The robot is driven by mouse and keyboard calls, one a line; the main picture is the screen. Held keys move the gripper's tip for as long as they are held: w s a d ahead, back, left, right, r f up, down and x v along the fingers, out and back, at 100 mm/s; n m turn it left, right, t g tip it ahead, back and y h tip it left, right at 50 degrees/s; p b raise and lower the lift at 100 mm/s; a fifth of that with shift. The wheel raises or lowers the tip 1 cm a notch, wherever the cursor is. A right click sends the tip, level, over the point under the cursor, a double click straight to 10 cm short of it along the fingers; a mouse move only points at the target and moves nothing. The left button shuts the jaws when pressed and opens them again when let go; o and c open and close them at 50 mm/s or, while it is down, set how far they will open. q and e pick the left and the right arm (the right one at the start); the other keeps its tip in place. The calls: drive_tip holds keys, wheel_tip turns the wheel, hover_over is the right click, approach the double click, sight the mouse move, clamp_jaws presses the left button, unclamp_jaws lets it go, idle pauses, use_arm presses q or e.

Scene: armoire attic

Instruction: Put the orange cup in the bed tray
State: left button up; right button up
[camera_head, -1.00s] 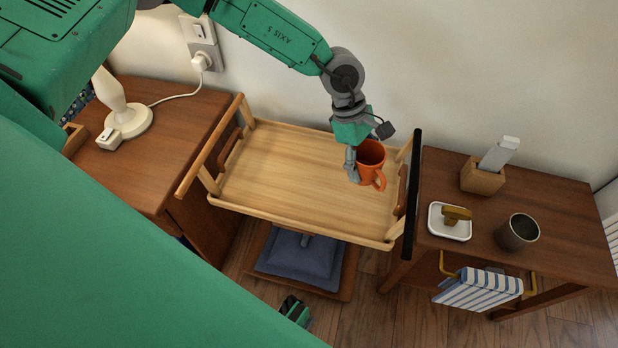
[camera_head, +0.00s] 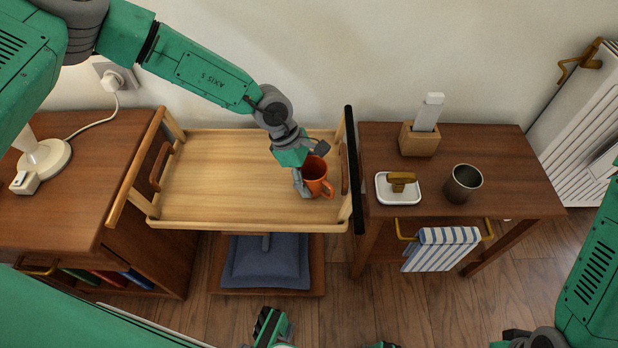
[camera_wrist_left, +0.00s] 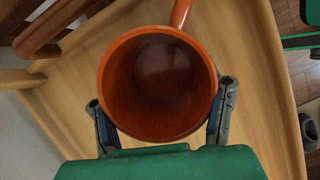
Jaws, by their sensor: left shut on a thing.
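The orange cup (camera_head: 317,170) is upright at the right end of the wooden bed tray (camera_head: 215,180), over its bare floor. Its handle points toward the front right. My left gripper (camera_head: 306,172) is shut on the cup, reaching down from behind, with a finger on each side of its wall. The left wrist view looks into the empty cup (camera_wrist_left: 160,85), with the gripper fingers (camera_wrist_left: 160,100) at both sides. I cannot tell whether the cup's base touches the tray.
The tray's side rails and a black upright panel (camera_head: 354,170) stand close right of the cup. The right table (camera_head: 500,150) holds a metal cup (camera_head: 463,183), white dish (camera_head: 398,188) and wooden holder (camera_head: 419,140). A lamp (camera_head: 45,160) stands left. The tray's middle is clear.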

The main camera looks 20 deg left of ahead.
use_arm(q)
drive_tip(key=o, duration=1.2)
drive_tip(key=shift+a, duration=0.15)
drive_tip(key=shift+o, duration=1.2)
drive_tip(key=shift+a, duration=0.25)
drive_tip(key=shift+a+f, duration=0.1)
drive_tip(key=shift+a, duration=0.15)
drive_tip(key=shift+r, duration=0.45)
drive_tip(key=v, duration=0.1)
drive_tip(key=p+v, duration=0.1)
drive_tip(key=v, duration=0.1)
drive_tip(key=p+v, duration=0.1)
drive_tip(key=v, duration=0.1)
drive_tip(key=shift+d+r, duration=0.1)
drive_tip(key=shift+d, duration=0.25)
drive_tip(key=p+v, duration=0.1)
drive_tip(key=v, duration=0.5)
drive_tip(key=shift+a+p, duration=0.25)
drive_tip(key=shift+p, duration=0.15)
use_arm(e)
drive_tip(key=r, duration=0.4)
drive_tip(key=shift+a+r, duration=0.1)
drive_tip(key=shift+a, duration=0.2)
use_arm(q)
drive_tip(key=shift+d, duration=0.1)
use_arm(e)
drive_tip(key=shift+d, duration=0.15)
